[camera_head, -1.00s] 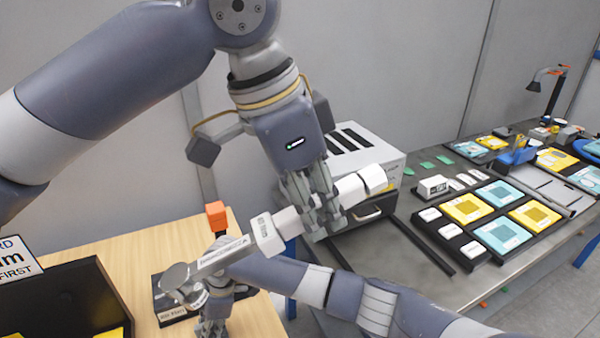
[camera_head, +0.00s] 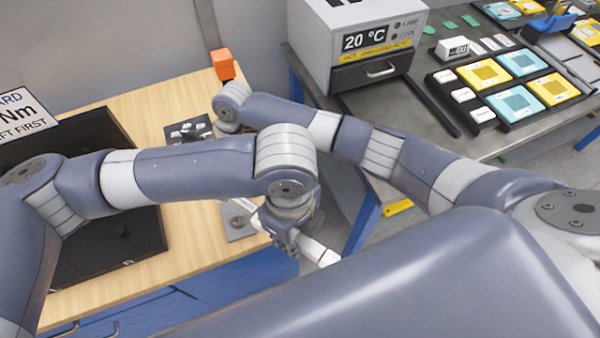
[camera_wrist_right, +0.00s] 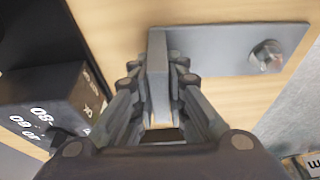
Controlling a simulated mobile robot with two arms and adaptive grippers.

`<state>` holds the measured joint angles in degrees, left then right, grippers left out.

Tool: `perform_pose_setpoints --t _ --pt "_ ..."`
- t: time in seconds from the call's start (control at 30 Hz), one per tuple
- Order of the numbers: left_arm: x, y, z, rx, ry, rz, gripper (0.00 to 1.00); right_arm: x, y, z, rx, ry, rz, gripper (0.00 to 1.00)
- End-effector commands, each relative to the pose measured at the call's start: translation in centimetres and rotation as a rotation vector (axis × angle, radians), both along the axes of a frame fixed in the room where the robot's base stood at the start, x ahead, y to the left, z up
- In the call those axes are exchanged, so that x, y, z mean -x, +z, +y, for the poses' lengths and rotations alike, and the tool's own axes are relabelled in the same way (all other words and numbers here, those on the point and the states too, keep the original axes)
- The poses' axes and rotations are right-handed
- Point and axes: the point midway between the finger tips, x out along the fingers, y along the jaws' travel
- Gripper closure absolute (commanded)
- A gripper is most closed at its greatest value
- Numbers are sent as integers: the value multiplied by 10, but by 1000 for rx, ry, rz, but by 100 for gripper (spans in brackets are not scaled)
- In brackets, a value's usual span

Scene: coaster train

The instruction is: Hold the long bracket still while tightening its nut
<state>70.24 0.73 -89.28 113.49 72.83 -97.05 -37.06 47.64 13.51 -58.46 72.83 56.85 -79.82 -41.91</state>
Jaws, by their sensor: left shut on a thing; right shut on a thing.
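The long bracket (camera_wrist_right: 220,50) is a grey metal plate with an upright flange, lying on the wooden table in the right wrist view. Its nut (camera_wrist_right: 266,57) stands near the plate's far right end, with no tool on it there. My left gripper (camera_head: 287,238) is shut on a white-handled wrench (camera_head: 320,253) at the table's right edge. The wrench's far end is mostly hidden. Part of the bracket (camera_head: 240,227) shows left of that gripper.
A black block with white numbers (camera_wrist_right: 45,100) stands left of my right gripper. A black panel (camera_head: 110,245) lies on the table's left side beside a sign (camera_head: 25,120). An orange-topped post (camera_head: 222,65) stands behind. A heater box (camera_head: 365,45) is on the grey bench.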

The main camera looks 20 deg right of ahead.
Motion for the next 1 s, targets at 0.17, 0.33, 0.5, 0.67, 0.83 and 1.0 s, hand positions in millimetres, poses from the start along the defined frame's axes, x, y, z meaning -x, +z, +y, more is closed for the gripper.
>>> perform_pose_setpoints --t 0.17,0.33,0.5,0.67,0.83,1.0 --pt "25 -25 17 -8 -132 -22 100 1 -1 1 -1 0 2 100" --pt "35 -35 23 -11 -187 -31 100 1 -1 1 0 1 3 100" --pt "36 -44 24 -11 -193 -31 100 1 -1 1 -1 1 3 100" --pt "36 -58 24 -13 -192 -30 100 1 -1 1 -1 1 3 100" --pt "36 -75 24 -12 -191 -30 100 1 -1 1 -1 1 3 100" --pt "36 -74 24 -11 -192 -34 100 1 -1 1 -1 1 3 100"
